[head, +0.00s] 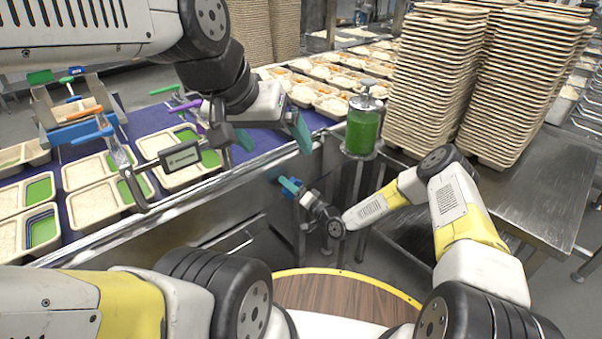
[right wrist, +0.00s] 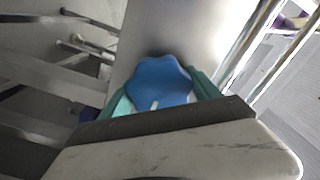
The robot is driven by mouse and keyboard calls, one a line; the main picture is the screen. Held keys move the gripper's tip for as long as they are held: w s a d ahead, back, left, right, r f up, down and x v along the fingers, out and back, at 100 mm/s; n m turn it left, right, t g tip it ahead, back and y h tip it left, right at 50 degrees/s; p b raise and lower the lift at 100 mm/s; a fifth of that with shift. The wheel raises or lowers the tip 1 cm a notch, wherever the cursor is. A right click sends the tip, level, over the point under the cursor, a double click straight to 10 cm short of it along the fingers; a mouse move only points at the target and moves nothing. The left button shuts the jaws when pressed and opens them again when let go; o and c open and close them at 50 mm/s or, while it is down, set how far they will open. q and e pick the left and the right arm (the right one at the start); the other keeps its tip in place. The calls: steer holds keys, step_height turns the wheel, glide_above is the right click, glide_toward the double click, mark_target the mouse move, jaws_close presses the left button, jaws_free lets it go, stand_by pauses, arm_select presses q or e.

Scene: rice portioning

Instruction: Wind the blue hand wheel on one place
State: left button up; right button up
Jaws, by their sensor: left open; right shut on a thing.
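The blue hand wheel (right wrist: 158,82) is lobed and sits between the two teal fingers of my right gripper (right wrist: 162,92) in the right wrist view. The fingers are shut on its two sides, and a pale mark shows on its near face. In the head view my right gripper (head: 290,186) is low at the front of the steel conveyor side, with a bit of the blue wheel (head: 289,194) showing. My left gripper (head: 273,138) is higher, over the conveyor's near edge, its teal fingers open and apart with nothing seen between them.
Compartment trays with rice and green portions (head: 96,207) lie on the blue belt (head: 150,122). A green-filled dispenser (head: 362,130) stands right of my left gripper. Tall tray stacks (head: 432,85) stand on a steel table (head: 535,200) at right. A round wooden top (head: 345,297) is at the bottom.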

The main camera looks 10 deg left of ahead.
steer(key=shift+s+f, duration=0.1)
steer(key=shift+f, duration=0.1)
steer(key=o, duration=1.4)
steer(key=shift+r, duration=0.1)
steer(key=shift+d, duration=0.1)
steer(key=v, duration=0.7)
steer(key=shift+s+d, duration=0.2)
steer(key=shift+d, duration=0.05)
